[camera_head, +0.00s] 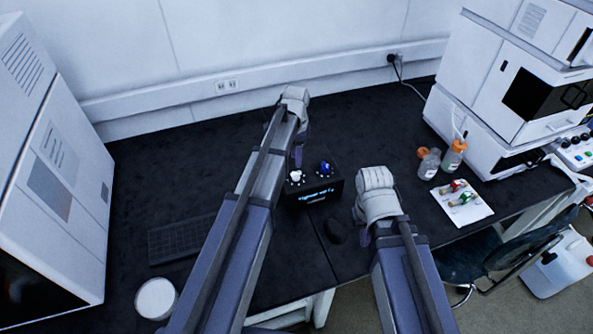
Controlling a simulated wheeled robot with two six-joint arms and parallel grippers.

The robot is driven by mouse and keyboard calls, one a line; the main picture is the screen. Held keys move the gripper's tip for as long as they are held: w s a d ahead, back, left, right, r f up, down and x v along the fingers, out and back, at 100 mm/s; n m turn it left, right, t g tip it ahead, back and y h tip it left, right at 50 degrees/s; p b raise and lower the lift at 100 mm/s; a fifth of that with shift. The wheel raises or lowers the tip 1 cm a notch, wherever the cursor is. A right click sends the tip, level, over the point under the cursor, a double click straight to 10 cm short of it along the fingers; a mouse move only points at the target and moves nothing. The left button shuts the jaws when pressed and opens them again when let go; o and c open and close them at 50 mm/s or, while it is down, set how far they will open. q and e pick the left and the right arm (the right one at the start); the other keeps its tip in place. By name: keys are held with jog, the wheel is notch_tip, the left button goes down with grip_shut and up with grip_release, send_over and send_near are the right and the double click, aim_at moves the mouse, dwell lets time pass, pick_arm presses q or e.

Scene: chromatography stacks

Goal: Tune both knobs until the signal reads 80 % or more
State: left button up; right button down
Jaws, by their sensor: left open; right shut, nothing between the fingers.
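A small black box (327,190) stands on the dark bench between my two arms. Its front carries a lit blue display (316,197); the text is too small to read surely. On its top are a white knob (296,176) at left and a blue knob (325,168) at right. My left gripper (297,158) reaches down just behind the white knob; I cannot tell whether it touches it. It is open, with its fingers partly hidden by the arm. My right gripper (362,238) is shut and empty, to the right of the box and apart from it.
A dark mouse (335,231) lies in front of the box. A keyboard (183,239) and a white round container (156,298) are at left. Bottles with orange caps (453,158) and a white sheet with small items (470,213) are at right. Tall white instruments flank the bench.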

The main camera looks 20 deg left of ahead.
aim_at(296, 172)
pick_arm(q)
notch_tip(296, 172, down, 7)
jog(key=b, duration=0.6)
jog(key=shift+r, duration=0.2)
grip_shut()
